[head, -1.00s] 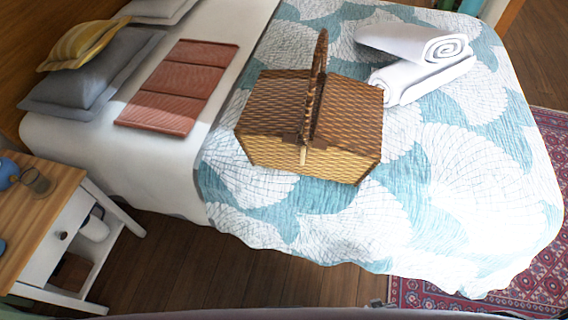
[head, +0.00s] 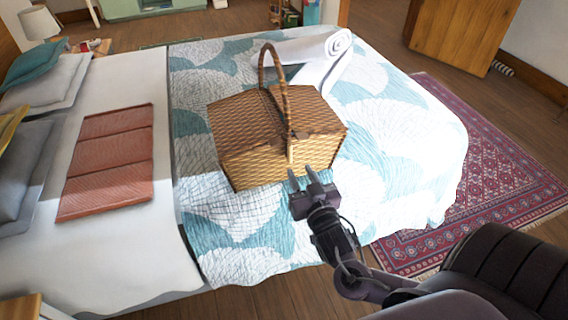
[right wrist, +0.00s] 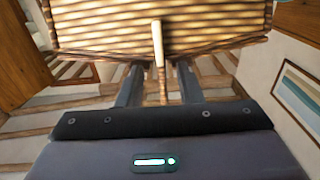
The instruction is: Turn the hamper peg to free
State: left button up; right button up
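The wicker hamper (head: 270,158) stands on the bed with its arched handle (head: 275,75) upright and its lid down. A light wooden peg (head: 291,149) hangs upright on the front face, just below the lid edge. My right gripper (head: 300,172) is open in front of the hamper's lower front, its fingers pointing at it. In the right wrist view the peg (right wrist: 158,55) stands upright, in line with the gap between the two spread fingers (right wrist: 158,82). I cannot tell whether the fingers touch anything. My left gripper is not in view.
The bed's patterned quilt (head: 235,245) is clear in front of the hamper. Rolled white towels (head: 315,52) lie behind it. A folded red cloth (head: 108,160) lies to the left. A patterned rug (head: 480,170) covers the floor at right.

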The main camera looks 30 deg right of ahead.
aim_at(291, 153)
jog(key=x, duration=0.5)
jog(key=shift+w+d, duration=0.15)
jog(key=shift+w, duration=0.05)
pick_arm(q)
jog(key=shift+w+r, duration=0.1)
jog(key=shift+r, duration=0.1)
pick_arm(e)
jog(key=shift+w+d+f, duration=0.1)
jog(key=shift+w, duration=0.45)
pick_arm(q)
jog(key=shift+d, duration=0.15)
pick_arm(e)
grip_shut()
